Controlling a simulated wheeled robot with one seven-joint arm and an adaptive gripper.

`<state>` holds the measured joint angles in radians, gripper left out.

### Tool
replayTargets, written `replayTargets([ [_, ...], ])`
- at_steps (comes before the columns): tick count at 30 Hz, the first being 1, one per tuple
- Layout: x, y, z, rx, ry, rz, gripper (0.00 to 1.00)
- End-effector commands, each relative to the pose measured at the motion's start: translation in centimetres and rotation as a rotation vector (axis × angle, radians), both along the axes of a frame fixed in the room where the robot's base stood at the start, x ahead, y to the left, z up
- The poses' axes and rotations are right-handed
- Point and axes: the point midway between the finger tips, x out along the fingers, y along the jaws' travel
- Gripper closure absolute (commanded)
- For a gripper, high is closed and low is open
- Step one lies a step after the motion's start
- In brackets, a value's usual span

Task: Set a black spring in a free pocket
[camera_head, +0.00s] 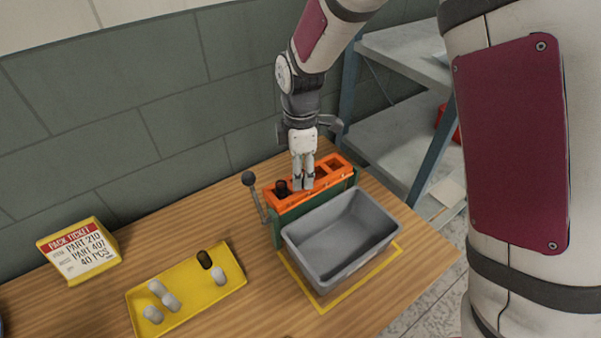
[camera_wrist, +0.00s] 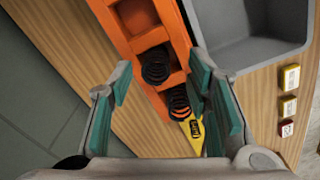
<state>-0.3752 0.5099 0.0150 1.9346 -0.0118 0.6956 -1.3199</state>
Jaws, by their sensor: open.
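The orange pocket rack (camera_head: 335,164) sits on top of a green machine against the wall; it also shows in the wrist view (camera_wrist: 181,45). One black spring (camera_head: 281,188) stands in its left end pocket, seen too in the wrist view (camera_wrist: 178,101). A second black spring (camera_wrist: 155,66) is in the pocket beside it, upright or slightly tilted; in the head view my fingers mostly hide it. A further pocket (camera_wrist: 138,15) looks empty. My gripper (camera_head: 303,187) is over the rack; its fingers (camera_wrist: 160,88) are open, spread either side of the springs, holding nothing visible.
A grey bin (camera_head: 341,235) stands directly in front of the rack. A lever with a dark knob (camera_head: 249,178) rises at its left. A yellow tray (camera_head: 205,297) holds a black spring (camera_head: 204,259) and several pale ones. A ticket stand (camera_head: 80,250) is far left.

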Motion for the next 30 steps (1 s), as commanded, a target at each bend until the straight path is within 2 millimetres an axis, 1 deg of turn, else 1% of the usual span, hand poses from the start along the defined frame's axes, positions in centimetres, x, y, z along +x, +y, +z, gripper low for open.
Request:
replayTargets([
  [1,0.1,0.0,1.0,0.002,-0.004,-0.001,0.55],
  [6,0.1,0.0,4.5,0.002,-0.006,0.0,0.55],
  [12,0.0,0.0,8.2,0.001,-0.005,0.001,0.55],
  [16,0.0,0.0,9.7,0.0,-0.003,0.001,0.55],
  [25,-0.1,0.0,11.7,0.0,-0.002,0.0,0.55],
  [30,-0.1,0.0,13.5,0.0,-0.002,0.0,0.55],
])
